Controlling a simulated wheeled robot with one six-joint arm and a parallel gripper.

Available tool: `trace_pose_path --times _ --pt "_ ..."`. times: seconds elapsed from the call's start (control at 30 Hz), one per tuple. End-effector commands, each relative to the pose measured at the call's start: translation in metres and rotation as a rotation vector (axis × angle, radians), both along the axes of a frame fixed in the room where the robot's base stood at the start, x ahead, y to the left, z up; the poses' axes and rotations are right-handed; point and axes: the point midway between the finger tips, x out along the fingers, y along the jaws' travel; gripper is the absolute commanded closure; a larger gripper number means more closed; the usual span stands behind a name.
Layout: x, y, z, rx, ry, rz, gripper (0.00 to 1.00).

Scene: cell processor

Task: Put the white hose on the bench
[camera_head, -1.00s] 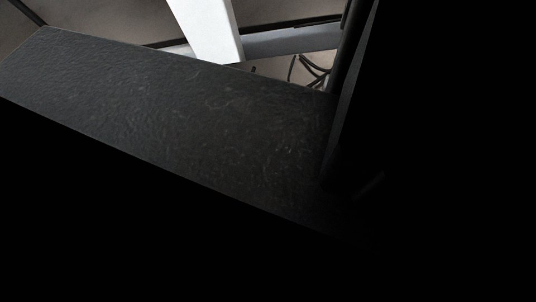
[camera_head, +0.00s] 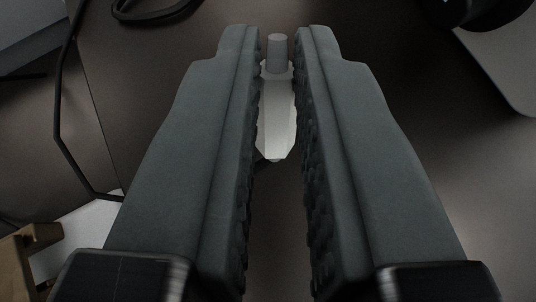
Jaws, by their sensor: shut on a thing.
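My gripper (camera_head: 279,45) reaches up the middle of the view, with two grey, ridged fingers. It is shut on a pale white piece (camera_head: 276,118), the end of the white hose, which shows between the fingers. The piece has a narrow grey-white cylindrical tip at the top and a wider, tapered body below. The rest of the hose is not visible. A dark brown flat surface (camera_head: 205,35) lies beyond the fingers. I cannot tell whether it is the bench or how far above it the piece is.
A thin black cable (camera_head: 60,110) runs down the left side. A black loop (camera_head: 155,12) lies at the top left. A grey panel (camera_head: 500,70) and a black round object (camera_head: 470,10) are at the top right. A tan bracket (camera_head: 28,245) is at the lower left.

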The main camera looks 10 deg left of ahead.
Motion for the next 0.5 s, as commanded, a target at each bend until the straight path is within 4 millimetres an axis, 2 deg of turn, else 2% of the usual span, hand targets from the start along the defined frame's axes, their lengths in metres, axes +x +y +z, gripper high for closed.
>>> trace_pose_path --times 0.5 --pt "0.000 0.000 -0.045 0.002 0.001 0.000 1.00"
